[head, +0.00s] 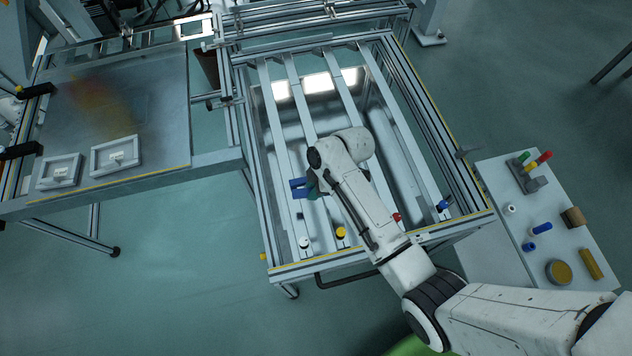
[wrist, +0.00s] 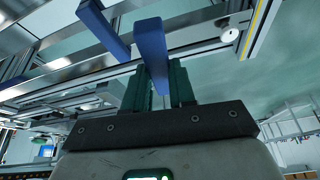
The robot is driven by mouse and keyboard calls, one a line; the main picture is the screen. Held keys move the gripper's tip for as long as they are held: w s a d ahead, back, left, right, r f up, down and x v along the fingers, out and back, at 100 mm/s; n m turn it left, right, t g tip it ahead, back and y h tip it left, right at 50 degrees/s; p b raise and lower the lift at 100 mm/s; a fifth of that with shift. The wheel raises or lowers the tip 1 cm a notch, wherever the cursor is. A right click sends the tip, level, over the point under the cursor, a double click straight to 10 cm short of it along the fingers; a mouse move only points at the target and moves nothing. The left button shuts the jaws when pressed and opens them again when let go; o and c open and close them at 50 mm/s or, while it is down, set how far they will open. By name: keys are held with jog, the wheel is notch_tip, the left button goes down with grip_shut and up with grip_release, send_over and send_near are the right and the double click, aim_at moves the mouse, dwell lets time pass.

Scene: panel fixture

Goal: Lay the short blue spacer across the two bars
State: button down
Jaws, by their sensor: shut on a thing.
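My gripper (head: 314,186) is over the left pair of long metal bars, its dark green fingers seen in the wrist view (wrist: 159,88). It is shut on a blue block (wrist: 152,45), which sticks out beyond the fingertips. A second blue block (wrist: 103,28) is beside it on the left, apart from the fingers. In the head view two blue pieces (head: 299,183) show close together just left of the gripper, near the leftmost bar (head: 275,120). The second bar (head: 303,105) is partly hidden by my arm. I cannot tell whether the held block touches the bars.
A panel table (head: 160,90) with two trays stands at left.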

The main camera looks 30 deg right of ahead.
jog(key=shift+s+d+f+n+g, duration=0.1)
jog(key=shift+f+n+g, duration=0.2)
jog(key=shift+n, duration=0.5)
jog(key=shift+r+p, duration=0.15)
jog(key=shift+p, duration=0.2)
notch_tip(320, 180, down, 7)
jog(key=b, duration=0.5)
jog(key=shift+f+b, duration=0.55)
jog(key=shift+b, duration=0.2)
jog(key=c, duration=0.8)
grip_release()
jog(key=shift+c, duration=0.2)
jog(key=v, duration=1)
jog(key=shift+d+r, duration=0.15)
jog(key=shift+r, duration=0.2)
